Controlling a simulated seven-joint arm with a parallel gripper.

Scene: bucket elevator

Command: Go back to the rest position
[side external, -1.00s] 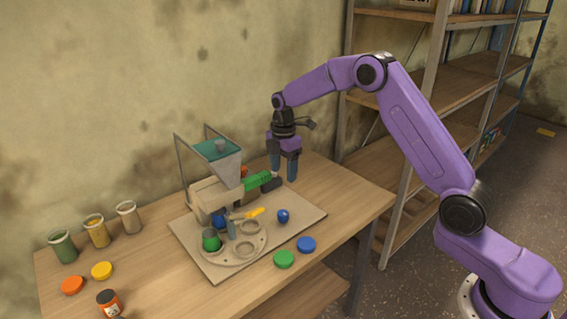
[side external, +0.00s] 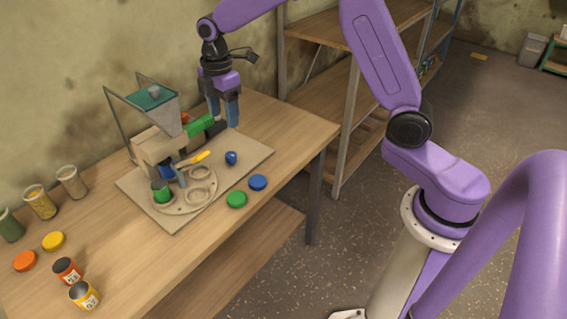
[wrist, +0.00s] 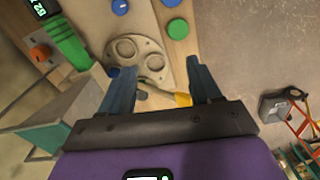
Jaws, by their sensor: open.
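My gripper (side external: 223,121) hangs fingers down beside the right end of the bucket elevator machine (side external: 158,142), which has a teal-topped hopper. Its two blue fingers are apart. In the wrist view my gripper (wrist: 160,74) is open, and a yellow-handled part (wrist: 182,98) shows beyond the gap between the fingers. I cannot see anything held. The green ribbed part (side external: 201,126) of the machine lies just left of the fingers. A round tan disc with holes (side external: 199,190) sits at the front of the base board (side external: 247,161), with a green cup (side external: 161,191) on it.
A blue knob (side external: 231,158) is on the board. Green (side external: 236,199) and blue (side external: 258,182) lids lie by its front edge. Several jars, lids and two small cans (side external: 67,270) stand at the left. A shelf (side external: 318,85) stands behind the table's right end.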

